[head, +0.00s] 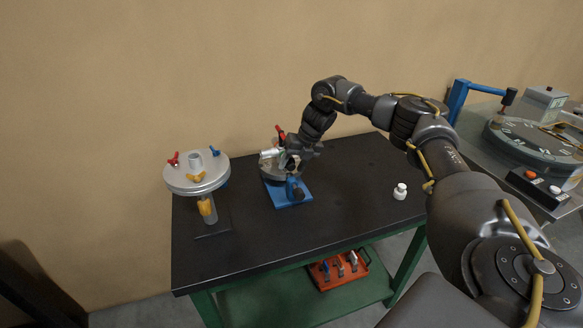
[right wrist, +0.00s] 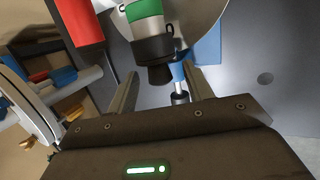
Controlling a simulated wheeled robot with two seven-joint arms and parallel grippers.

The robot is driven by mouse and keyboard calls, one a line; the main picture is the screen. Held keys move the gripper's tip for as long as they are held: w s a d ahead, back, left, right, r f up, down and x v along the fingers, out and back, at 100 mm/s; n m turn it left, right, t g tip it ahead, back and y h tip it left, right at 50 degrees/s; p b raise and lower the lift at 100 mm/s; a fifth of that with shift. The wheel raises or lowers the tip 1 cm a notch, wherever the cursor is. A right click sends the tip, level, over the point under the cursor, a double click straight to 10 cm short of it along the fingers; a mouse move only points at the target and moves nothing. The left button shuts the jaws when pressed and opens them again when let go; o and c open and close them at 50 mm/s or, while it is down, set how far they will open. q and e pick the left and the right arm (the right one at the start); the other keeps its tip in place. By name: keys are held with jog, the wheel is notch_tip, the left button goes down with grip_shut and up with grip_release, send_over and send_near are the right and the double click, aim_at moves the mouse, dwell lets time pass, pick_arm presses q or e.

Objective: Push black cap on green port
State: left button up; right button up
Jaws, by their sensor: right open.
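The device with a round grey plate on a blue base (head: 290,193) stands near the middle of the black table. My right gripper (head: 292,163) is at its plate, partly merged with it in the head view. In the right wrist view, a cylinder with a green band (right wrist: 141,11), likely the green port, ends in a black cap-like piece (right wrist: 153,49) with a narrower dark tip. My right gripper (right wrist: 158,95) is open, its fingers on either side below this black piece, with no visible contact. Whether the cap is fully seated cannot be told. My left gripper is out of view.
A stand with a round grey top (head: 181,183) and coloured valves is at the table's left. A small white bottle (head: 400,191) stands at the right. A red tool tray (head: 338,270) sits on the lower shelf. A red cylinder (right wrist: 79,20) is close left in the wrist view.

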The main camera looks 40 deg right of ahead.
jog(key=b+v, duration=0.1)
jog(key=v, duration=0.8)
jog(key=shift+r, duration=0.2)
jog(key=shift+s, duration=0.1)
